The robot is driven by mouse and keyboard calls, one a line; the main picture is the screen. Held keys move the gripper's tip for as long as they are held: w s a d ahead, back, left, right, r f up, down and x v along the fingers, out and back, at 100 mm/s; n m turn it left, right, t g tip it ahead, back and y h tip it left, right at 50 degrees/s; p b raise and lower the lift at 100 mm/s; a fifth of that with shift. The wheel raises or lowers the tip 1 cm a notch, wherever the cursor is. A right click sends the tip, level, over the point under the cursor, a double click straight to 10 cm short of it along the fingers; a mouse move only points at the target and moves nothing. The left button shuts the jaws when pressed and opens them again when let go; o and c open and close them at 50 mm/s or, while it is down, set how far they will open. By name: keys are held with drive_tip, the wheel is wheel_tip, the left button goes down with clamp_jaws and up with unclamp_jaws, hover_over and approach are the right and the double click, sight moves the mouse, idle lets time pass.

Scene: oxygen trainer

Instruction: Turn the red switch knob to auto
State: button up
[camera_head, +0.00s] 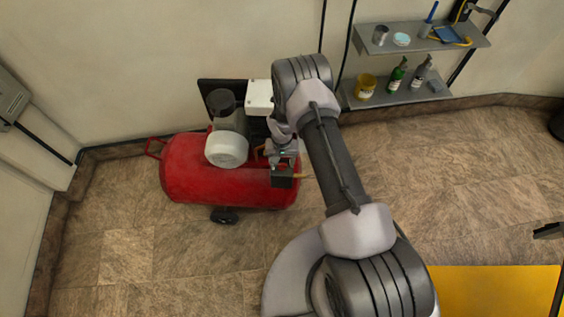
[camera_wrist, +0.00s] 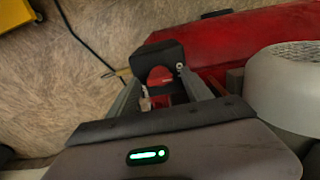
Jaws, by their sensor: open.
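The red switch knob (camera_wrist: 160,76) sits on a black switch box (camera_wrist: 157,56) in the wrist view. The box also shows in the head view (camera_head: 282,181), at the right end of the red compressor tank (camera_head: 185,172); the knob is hidden there. My gripper (camera_wrist: 162,88) is open, with one finger on each side of the knob in the wrist view. I cannot tell whether either finger touches it. In the head view my gripper (camera_head: 283,152) is just above the box. The knob's marks cannot be read.
The compressor's white round cover (camera_wrist: 285,88) is close to the right of my gripper in the wrist view. A thin black cable (camera_wrist: 82,38) runs at the left. Wall shelves (camera_head: 395,93) with bottles and a yellow cup (camera_head: 366,86) are at the back right. Floor in front is clear.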

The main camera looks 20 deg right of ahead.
clamp_jaws()
drive_tip(key=m+b, duration=0.2)
drive_tip(key=m, duration=0.1)
drive_tip(key=shift+f, duration=0.15)
drive_tip(key=m+b, duration=0.3)
drive_tip(key=m, duration=0.3)
drive_tip(key=shift+m+b, duration=0.3)
drive_tip(key=shift+b, duration=0.1)
drive_tip(key=m+b, duration=0.2)
drive_tip(key=m, duration=0.2)
drive_tip(key=shift+m+b, duration=1.05)
drive_tip(key=shift+m, duration=1.05)
